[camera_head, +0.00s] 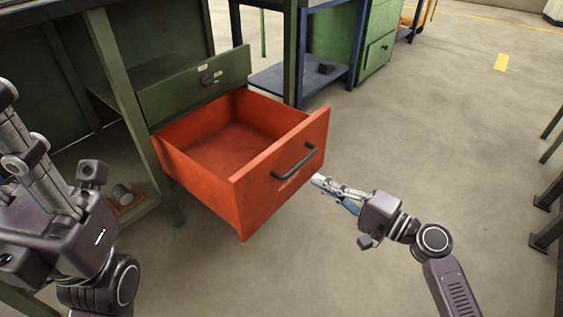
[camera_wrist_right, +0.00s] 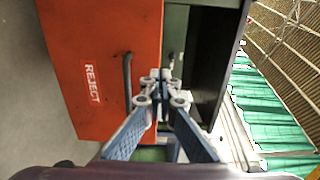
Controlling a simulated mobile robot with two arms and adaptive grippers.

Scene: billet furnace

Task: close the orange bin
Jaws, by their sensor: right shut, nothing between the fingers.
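The orange bin (camera_head: 262,182) is a drawer pulled well out of a green workbench, and its inside looks empty. Its front has a dark bar handle (camera_head: 294,162). The fingertips (camera_wrist_right: 161,78) also show in the right wrist view. My left gripper (camera_head: 30,150) is partly in view at the left edge, away from the bin; its fingertips are unclear.
A shut green drawer (camera_head: 195,85) sits above and behind the bin. Open concrete floor (camera_head: 440,130) lies to the right.

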